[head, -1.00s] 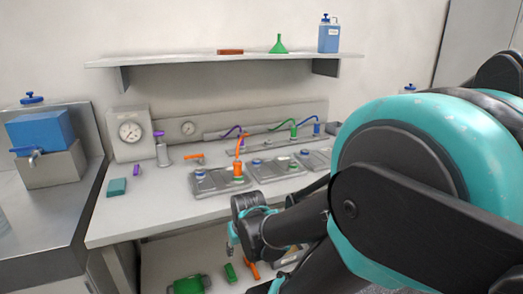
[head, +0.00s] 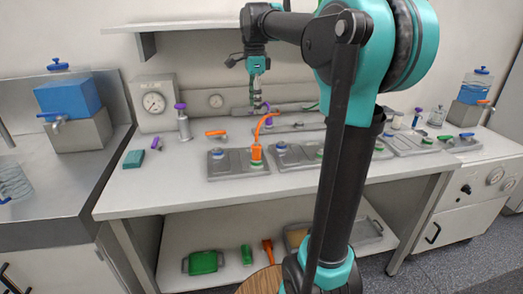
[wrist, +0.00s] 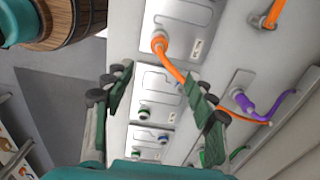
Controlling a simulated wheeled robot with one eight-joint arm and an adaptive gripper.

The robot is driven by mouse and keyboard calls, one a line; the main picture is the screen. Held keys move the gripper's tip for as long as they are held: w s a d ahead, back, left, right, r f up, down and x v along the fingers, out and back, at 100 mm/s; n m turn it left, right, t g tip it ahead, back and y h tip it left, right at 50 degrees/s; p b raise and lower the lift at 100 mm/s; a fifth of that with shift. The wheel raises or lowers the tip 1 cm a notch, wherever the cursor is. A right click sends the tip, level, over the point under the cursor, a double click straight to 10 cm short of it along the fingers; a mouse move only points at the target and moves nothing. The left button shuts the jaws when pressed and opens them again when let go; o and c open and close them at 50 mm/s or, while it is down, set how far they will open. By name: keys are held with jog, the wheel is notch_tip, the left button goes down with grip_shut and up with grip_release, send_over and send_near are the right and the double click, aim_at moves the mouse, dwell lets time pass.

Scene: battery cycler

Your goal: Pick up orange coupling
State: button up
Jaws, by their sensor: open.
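The orange coupling (head: 257,153) stands on the left metal plate (head: 221,163) on the bench, with an orange hose curving up from its top. In the wrist view the coupling (wrist: 158,42) sits on its plate near the top centre, and its hose runs down to the right, behind one finger. My gripper (head: 257,103) is above the bench, over and behind the coupling in the head view. In the wrist view my gripper (wrist: 157,82) has its fingers spread, with nothing held. The coupling appears beyond the fingertips, not between them.
A purple connector (wrist: 242,102) with a hose lies right of my fingers in the wrist view. An orange-handled fitting (head: 216,133) lies behind the left plate. More plates with caps (head: 405,143) line the bench to the right. The wall shelf (head: 205,24) hangs above.

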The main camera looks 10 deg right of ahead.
aim_at(256, 147)
notch_tip(256, 147, down, 17)
jog(key=shift+s+d+f, duration=0.1)
dwell(0.6)
grip_shut()
dwell(0.4)
notch_tip(256, 147, up, 20)
dwell(0.6)
